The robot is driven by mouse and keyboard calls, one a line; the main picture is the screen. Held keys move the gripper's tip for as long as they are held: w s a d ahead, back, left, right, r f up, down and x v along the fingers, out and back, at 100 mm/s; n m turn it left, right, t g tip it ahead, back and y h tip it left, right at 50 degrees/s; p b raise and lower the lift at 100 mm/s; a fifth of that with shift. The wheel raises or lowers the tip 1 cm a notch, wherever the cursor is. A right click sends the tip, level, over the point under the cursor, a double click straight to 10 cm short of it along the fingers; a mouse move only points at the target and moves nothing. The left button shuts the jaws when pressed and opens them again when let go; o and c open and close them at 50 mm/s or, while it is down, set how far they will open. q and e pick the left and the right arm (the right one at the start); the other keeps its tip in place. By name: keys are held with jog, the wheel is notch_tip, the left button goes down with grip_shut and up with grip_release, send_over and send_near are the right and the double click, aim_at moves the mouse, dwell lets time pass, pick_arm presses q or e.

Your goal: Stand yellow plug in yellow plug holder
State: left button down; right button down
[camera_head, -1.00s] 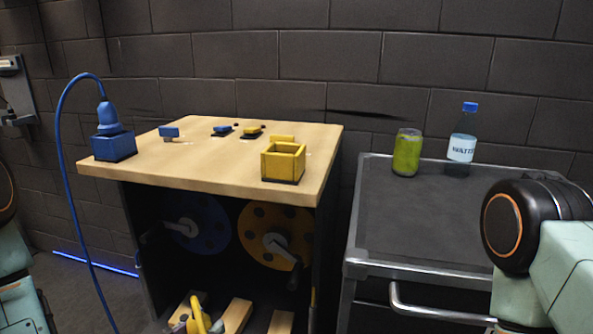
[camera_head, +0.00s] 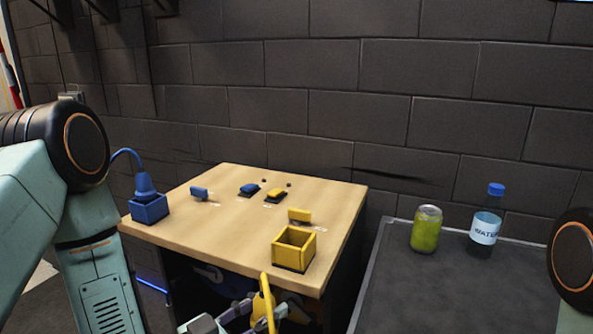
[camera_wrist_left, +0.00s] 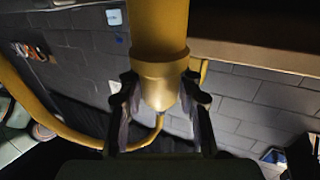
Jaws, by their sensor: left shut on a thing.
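The yellow plug (camera_head: 264,304) is at the bottom of the head view, in front of the table's front edge and below the tabletop. My left gripper (camera_head: 245,312) is shut on it; its fingers are partly hidden there. In the left wrist view the plug (camera_wrist_left: 160,72) sits between the two fingers (camera_wrist_left: 160,108), with its yellow cable curving off to the left. The yellow plug holder (camera_head: 288,258) is an open square box near the table's front right corner. It looks empty and stands apart from the plug. My right gripper is out of view.
The wooden table (camera_head: 225,232) carries a blue holder (camera_head: 150,209) with a blue plug (camera_head: 144,187) standing in it, and small blue and yellow buttons. A yellow block (camera_head: 299,215) is behind the yellow holder. A grey cart (camera_head: 420,290) holds a can (camera_head: 426,230) and water bottle (camera_head: 486,222).

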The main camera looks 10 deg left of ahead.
pick_arm(q)
jog(key=w+d+r+n+t+y+p, duration=0.1)
jog(key=w+r+y+p, duration=0.1)
jog(key=w+r+p, duration=0.8)
jog(key=w+d+r+n+t+y+p, duration=0.1)
jog(key=w+d+r+p, duration=0.15)
jog(key=r+p, duration=0.8)
notch_tip(320, 180, down, 9)
jog(key=a+b, duration=0.1)
jog(key=b, duration=1)
jog(key=shift+w+b, duration=0.4)
jog(key=shift+a+f+b, duration=0.1)
jog(key=shift+f+b, duration=0.35)
jog(key=shift+f, duration=0.25)
